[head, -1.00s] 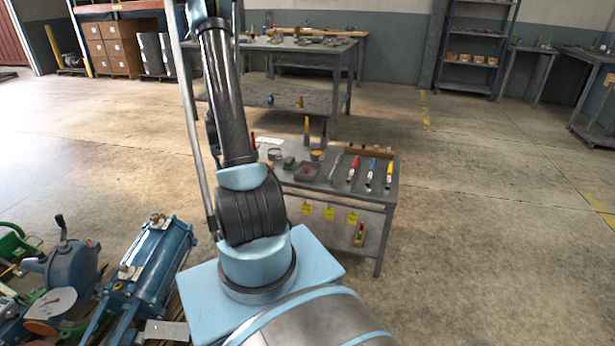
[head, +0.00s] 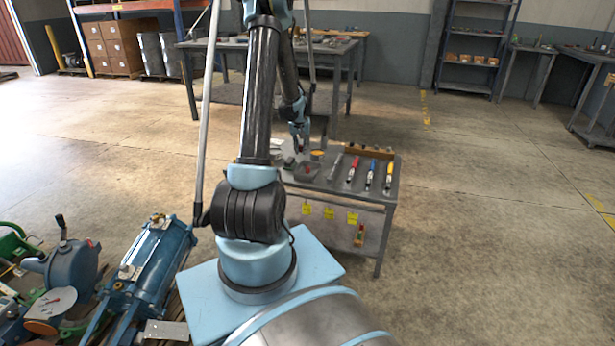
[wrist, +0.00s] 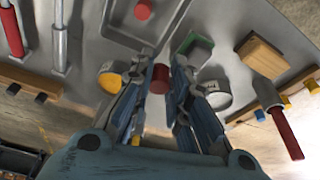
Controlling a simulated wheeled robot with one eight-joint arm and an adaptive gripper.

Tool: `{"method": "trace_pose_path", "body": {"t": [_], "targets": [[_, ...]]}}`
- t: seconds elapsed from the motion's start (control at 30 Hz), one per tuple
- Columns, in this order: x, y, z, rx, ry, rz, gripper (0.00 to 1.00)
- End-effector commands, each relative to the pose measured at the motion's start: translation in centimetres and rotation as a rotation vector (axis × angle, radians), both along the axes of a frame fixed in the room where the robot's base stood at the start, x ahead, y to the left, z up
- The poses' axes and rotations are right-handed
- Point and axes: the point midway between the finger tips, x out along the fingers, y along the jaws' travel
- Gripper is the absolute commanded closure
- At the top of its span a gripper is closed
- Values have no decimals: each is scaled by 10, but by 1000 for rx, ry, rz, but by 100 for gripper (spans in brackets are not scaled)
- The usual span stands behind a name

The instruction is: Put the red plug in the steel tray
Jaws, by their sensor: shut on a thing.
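My gripper (wrist: 162,68) is shut on a red plug (wrist: 160,79), a short red cylinder between the fingertips in the wrist view. In the head view my gripper (head: 301,148) is above the left part of the small bench; the held plug is too small to tell there. The steel tray (wrist: 118,36) is a shallow grey tray at the top of the wrist view, beyond the fingertips. A second red round piece (wrist: 143,10) lies in it. In the head view the tray (head: 299,176) sits near the bench's front edge, just below my gripper.
A tin with a yellow top (wrist: 109,79), a pale round tin (wrist: 217,95), a green block (wrist: 198,48) and a wooden block (wrist: 262,58) stand close around my gripper. Tools with coloured handles (head: 371,178) lie on the right of the bench. The floor to the right is clear.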

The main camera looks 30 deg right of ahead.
Motion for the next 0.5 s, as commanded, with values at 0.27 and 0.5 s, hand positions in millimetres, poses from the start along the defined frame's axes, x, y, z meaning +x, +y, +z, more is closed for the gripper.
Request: {"method": "trace_pose_path", "body": {"t": [0.27, 0.5], "targets": [[-21, -35, 2, 0, 0, -54, 95], [-21, -36, -31, 1, 0, -55, 95]]}}
